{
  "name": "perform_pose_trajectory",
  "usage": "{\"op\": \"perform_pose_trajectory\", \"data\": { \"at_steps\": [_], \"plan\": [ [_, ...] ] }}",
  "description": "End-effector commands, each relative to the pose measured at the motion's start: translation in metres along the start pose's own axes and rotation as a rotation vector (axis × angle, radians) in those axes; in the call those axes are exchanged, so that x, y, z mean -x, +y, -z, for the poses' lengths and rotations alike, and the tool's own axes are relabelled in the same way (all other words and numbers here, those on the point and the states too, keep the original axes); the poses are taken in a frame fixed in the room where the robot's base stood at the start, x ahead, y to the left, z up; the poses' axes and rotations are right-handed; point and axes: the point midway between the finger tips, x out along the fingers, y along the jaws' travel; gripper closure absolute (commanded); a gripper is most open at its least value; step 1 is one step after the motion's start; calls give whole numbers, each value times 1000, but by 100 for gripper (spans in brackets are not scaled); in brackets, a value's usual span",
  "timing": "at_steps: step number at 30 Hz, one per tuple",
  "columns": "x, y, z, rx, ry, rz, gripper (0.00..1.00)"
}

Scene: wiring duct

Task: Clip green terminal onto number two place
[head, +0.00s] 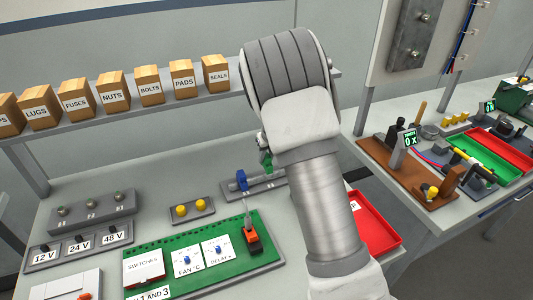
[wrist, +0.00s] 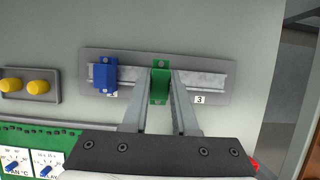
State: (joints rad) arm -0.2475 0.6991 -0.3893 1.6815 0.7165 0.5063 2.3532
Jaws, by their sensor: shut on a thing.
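The green terminal (wrist: 160,84) is between the two fingers of my gripper (wrist: 161,75) in the wrist view, and the fingers are shut on it. It is over the middle of the metal rail (wrist: 212,79), between the blue terminal and the number 3 label (wrist: 199,100). Whether it is seated on the rail or just above it I cannot tell. The number two label is hidden. The green terminal also shows in the head view (head: 266,161), partly behind my arm. The blue terminal (wrist: 105,75) stands on the rail at the left, over a partly covered label.
Two yellow buttons (wrist: 38,86) sit on a plate left of the rail. A green board (head: 205,265) with white cards and an orange-black switch (head: 252,238) lies in front. A red tray (head: 374,225) is at the right. A shelf of labelled boxes (head: 112,95) runs behind.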

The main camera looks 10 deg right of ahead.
Motion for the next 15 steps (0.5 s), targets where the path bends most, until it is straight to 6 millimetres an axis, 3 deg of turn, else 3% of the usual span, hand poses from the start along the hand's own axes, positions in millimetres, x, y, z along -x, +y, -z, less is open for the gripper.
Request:
{"op": "perform_pose_trajectory", "data": {
  "at_steps": [6,15],
  "plan": [
    [-20,0,8,0,0,0,100],
    [-24,0,10,0,0,0,100]
  ]
}}
